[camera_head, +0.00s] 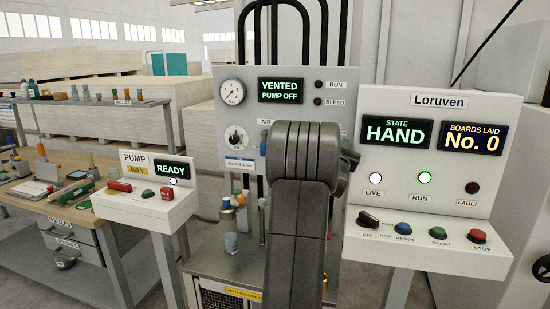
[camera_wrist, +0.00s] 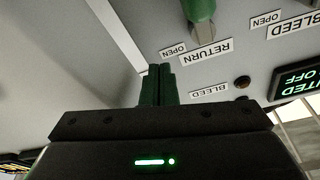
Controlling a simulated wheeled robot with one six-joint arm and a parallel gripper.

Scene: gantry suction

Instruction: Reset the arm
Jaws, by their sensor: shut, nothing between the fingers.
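My gripper (camera_wrist: 158,75) shows in the wrist view with its two dark green fingers together and nothing between them. Its fingertips are in front of a pale panel (camera_wrist: 185,70) lettered RETURN, BLEED and OPEN, seen upside down. I cannot tell how far they are from the panel. A green handle (camera_wrist: 202,22) is at the top of that view, apart from the fingers. In the head view my dark grey arm rises in the middle, bent at its top, and hides the gripper and part of the vacuum panel (camera_head: 228,128).
The vacuum panel's display (camera_head: 281,90) reads VENTED, PUMP OFF. The Loruven console (camera_head: 420,258) at right reads HAND and No. 0, with RUN lit green. The pump box (camera_head: 150,215) at left reads READY. A workbench (camera_head: 70,207) with tools stands farther left.

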